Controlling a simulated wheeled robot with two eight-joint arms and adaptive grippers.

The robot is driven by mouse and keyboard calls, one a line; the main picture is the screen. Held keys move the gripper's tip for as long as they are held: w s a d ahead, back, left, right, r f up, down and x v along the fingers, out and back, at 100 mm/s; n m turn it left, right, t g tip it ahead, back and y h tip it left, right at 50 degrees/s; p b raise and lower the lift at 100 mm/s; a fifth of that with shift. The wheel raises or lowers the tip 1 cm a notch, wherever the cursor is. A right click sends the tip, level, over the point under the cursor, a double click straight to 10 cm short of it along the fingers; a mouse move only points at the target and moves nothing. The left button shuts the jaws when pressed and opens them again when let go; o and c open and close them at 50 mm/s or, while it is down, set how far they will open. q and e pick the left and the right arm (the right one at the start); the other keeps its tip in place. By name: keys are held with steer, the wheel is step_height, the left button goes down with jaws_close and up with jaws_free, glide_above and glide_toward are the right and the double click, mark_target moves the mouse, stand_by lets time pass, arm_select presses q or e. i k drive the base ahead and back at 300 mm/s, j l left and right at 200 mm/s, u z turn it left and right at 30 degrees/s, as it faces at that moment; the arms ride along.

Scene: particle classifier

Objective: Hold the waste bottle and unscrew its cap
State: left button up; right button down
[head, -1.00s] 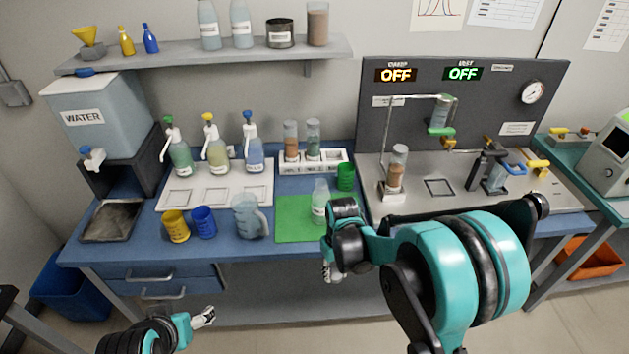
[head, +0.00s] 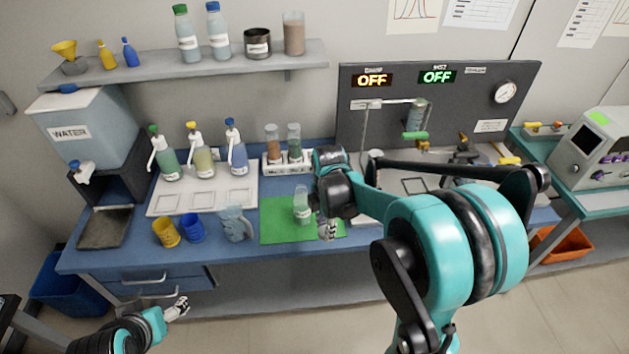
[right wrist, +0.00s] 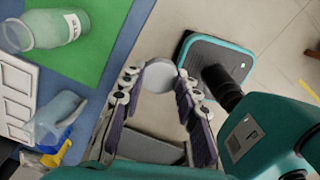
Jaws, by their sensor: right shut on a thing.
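The waste bottle (head: 302,207), clear with a white label, stands upright on the green mat. It also shows in the right wrist view (right wrist: 50,28), where its mouth looks open. My right gripper (head: 327,229) hangs just right of the bottle, near the mat's front right edge, apart from it. In the right wrist view the gripper (right wrist: 160,72) is shut on a pale round thing (right wrist: 158,79), which looks like the cap. My left gripper (head: 178,308) is low in front of the drawers, away from the bottle; its finger gap is too small to judge.
The green mat (head: 275,222) lies on the blue bench. A clear jug (head: 236,224), a blue cup (head: 193,228) and a yellow cup (head: 166,232) stand left of it. A white rack (head: 273,163) with tubes is behind. My right arm covers part of the panel bench.

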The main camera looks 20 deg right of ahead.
mark_target(301, 212)
steer(key=i, duration=0.95)
